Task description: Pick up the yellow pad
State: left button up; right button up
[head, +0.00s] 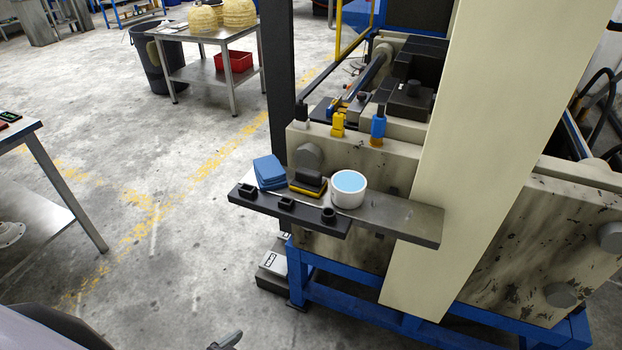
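The yellow pad (308,191) lies on the narrow metal shelf (405,216) on the front of the press. It looks like a yellow layer under a dark block (310,179). It sits between a stack of blue cloths or pads (269,170) on its left and a white tub with light blue contents (348,189) on its right. A small grey part, which looks like the tip of my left gripper (227,342), shows at the bottom edge, well below and apart from the shelf. Its opening is cut off. My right gripper is not in view.
A black strip with several holders (287,205) runs along the shelf's front. Bottles, one yellow (338,125) and one blue (378,127), stand on the ledge above. A thick beige column (455,150) rises on the right. The floor left of the shelf is clear up to a table (60,185).

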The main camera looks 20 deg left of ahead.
aim_at(306, 181)
jog(key=i+l+u, duration=0.15)
jog(key=l+u, duration=0.25)
jog(key=l, duration=0.9)
jog(key=l+u, duration=0.45)
jog(key=l, duration=0.8)
